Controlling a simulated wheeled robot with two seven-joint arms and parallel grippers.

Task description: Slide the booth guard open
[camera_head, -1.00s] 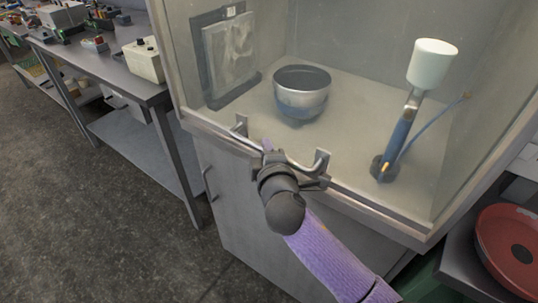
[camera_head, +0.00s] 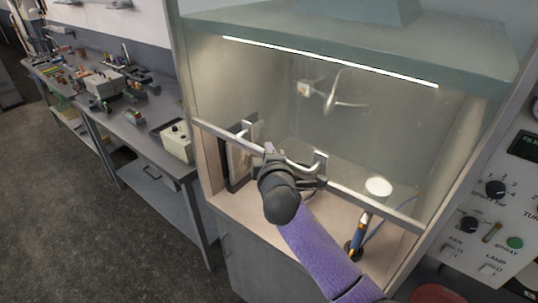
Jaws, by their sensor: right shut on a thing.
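The booth guard (camera_head: 375,204) is a clear pane with a metal bottom rail and a bar handle (camera_head: 301,166). Its bottom rail hangs well above the booth floor, leaving a gap below. My right gripper (camera_head: 284,163) is shut on the handle, near its middle, and its wrist and purple-sleeved arm come up from the lower right. My left gripper does not show.
Inside the booth, a spray gun (camera_head: 358,236) with a white cup stands at right. A framed panel leans at the left wall. A control panel (camera_head: 490,215) with knobs is at right. A workbench (camera_head: 125,125) with tools stands at left.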

